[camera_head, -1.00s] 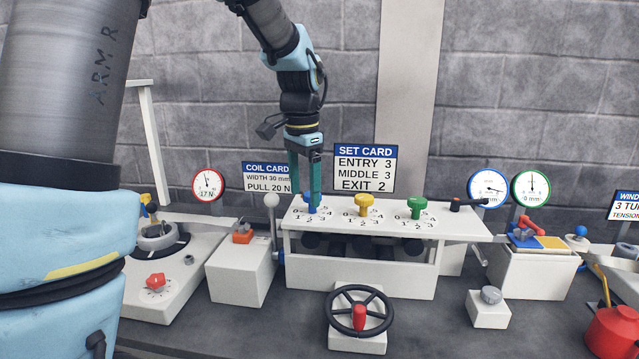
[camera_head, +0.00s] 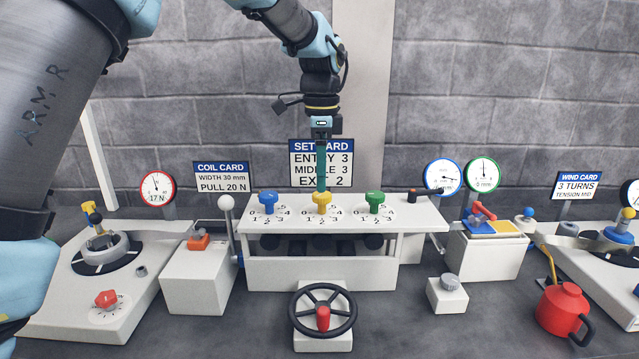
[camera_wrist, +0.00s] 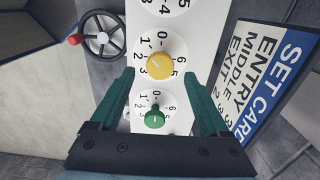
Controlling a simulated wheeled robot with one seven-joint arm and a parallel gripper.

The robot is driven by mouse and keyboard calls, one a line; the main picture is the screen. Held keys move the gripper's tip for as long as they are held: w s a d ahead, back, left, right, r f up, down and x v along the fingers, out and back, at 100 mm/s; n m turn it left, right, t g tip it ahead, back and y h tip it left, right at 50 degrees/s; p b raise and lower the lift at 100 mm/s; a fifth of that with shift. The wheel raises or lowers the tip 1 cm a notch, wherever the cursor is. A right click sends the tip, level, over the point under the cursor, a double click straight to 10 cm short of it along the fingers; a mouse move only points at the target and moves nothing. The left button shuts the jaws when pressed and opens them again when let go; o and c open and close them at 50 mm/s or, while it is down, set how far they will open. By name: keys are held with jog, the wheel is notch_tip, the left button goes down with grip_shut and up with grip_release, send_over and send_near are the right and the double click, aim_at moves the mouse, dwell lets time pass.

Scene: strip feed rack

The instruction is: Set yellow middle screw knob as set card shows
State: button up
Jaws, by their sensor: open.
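The yellow middle knob (camera_head: 321,203) stands on the white rack top (camera_head: 412,212), between the blue knob (camera_head: 268,203) and the green knob (camera_head: 375,202). A numbered dial surrounds it. My gripper (camera_head: 321,188) is open and points down above the yellow knob, its fingers seen edge-on. In the wrist view the yellow knob (camera_wrist: 160,66) shows between and slightly beyond the fingertips, with no clear contact; the green knob (camera_wrist: 154,118) lies nearer the palm. I cannot read the yellow knob's setting surely. The set card (camera_head: 300,172), partly covered by a finger, reads entry 3, middle 3, exit 2.
A black handwheel (camera_head: 323,309) with a red handle stands in front of the rack. A white lever (camera_head: 227,204) rises at its left. Gauges and the coil card (camera_head: 222,177) stand behind. A red can (camera_head: 563,309) is at the right.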

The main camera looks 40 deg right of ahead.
aim_at(322, 203)
jog(key=shift+f+p, duration=0.3)
jog(key=shift+f, duration=1.5)
grip_shut()
